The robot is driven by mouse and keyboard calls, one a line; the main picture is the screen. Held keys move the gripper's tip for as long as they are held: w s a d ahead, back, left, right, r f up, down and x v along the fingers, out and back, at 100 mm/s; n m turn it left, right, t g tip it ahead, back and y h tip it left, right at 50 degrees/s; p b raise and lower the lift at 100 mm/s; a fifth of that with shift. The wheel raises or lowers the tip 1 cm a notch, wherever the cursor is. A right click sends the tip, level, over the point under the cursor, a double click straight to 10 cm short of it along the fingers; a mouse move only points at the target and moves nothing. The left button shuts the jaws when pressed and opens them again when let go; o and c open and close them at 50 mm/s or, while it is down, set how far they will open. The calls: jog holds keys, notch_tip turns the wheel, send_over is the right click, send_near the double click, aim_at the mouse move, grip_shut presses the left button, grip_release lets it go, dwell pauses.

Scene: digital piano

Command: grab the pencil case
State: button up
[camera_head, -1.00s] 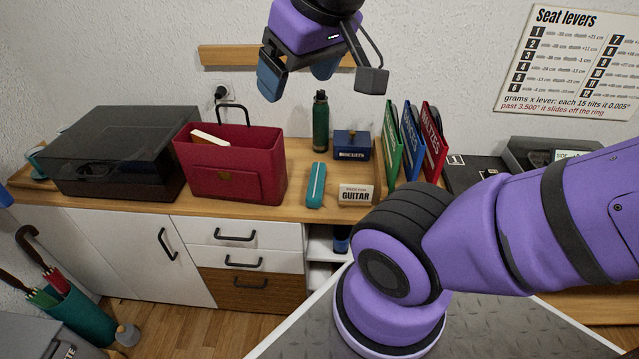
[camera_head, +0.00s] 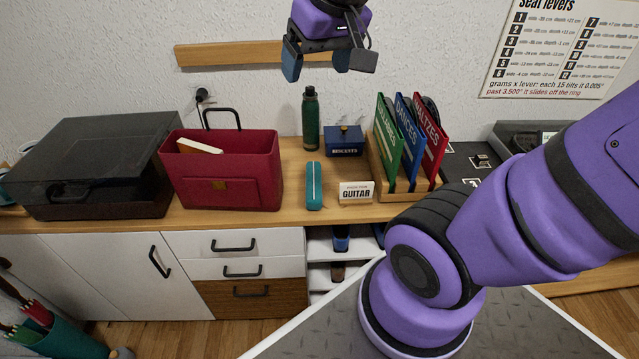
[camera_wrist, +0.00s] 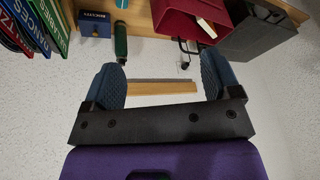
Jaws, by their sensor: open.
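The pencil case (camera_head: 314,187) is a slim teal case with a pale zip line. It lies lengthwise on the wooden cabinet top, between the red bag and the GUITAR sign. My gripper (camera_head: 322,68) is high above and behind it, in front of the wall, open and empty. In the wrist view my gripper (camera_wrist: 161,78) has its two blue-grey pads wide apart with nothing between them.
Left of the case stand a red bag (camera_head: 232,180) and a dark record player (camera_head: 95,165). Behind are a green bottle (camera_head: 310,120) and a blue box (camera_head: 344,142). A wooden rail (camera_head: 235,54) is on the wall.

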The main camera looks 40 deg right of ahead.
jog(key=w+d+f+m+g, duration=0.1)
jog(key=w+d+f+m, duration=0.15)
jog(key=w+f, duration=0.55)
jog(key=m+g, duration=0.3)
jog(key=m, duration=0.1)
send_over(314, 179)
notch_tip(314, 179, down, 26)
jog(key=shift+a+f, duration=0.1)
jog(key=shift+f, duration=5.5)
jog(key=c, duration=1.1)
jog(key=shift+o, duration=0.2)
jog(key=shift+r, duration=0.1)
